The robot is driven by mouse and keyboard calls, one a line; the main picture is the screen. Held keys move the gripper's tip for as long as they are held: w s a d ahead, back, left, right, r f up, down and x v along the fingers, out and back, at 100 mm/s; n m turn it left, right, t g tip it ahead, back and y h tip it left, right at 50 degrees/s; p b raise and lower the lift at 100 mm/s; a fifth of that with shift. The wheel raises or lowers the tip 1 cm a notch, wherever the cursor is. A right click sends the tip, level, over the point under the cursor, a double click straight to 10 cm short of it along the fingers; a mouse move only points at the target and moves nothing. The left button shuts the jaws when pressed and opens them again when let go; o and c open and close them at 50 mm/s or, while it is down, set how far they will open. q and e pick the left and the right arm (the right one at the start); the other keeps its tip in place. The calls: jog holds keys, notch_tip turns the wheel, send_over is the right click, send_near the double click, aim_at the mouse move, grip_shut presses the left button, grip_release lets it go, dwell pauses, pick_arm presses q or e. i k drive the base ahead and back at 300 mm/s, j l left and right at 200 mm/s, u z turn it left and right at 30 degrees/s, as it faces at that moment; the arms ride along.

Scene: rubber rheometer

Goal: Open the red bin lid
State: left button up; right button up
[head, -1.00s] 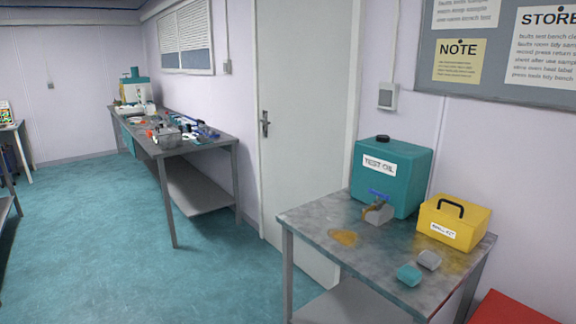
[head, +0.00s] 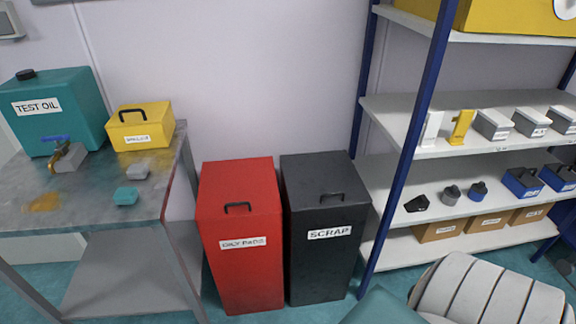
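The red bin (head: 245,265) stands upright on the floor against the wall, between the metal table and a black bin. Neither of my grippers shows in the head view.
The black bin (head: 325,255) labelled "SCRAP" stands close on the right, beside a blue-and-white shelf rack (head: 440,172). The metal table (head: 85,200) on the left bears a teal oil container (head: 62,110) and a yellow box (head: 142,128). A pale ribbed object (head: 490,295) fills the lower right.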

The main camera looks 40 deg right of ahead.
aim_at(232, 188)
jog(key=z, duration=0.95)
jog(key=i+l+u, duration=0.1)
jog(key=l+u, duration=0.15)
jog(key=u, duration=0.25)
jog(key=l+u, duration=0.3)
jog(key=u, duration=0.15)
jog(key=i+l+u, duration=0.1)
jog(key=l+u, duration=0.2)
jog(key=u, duration=0.2)
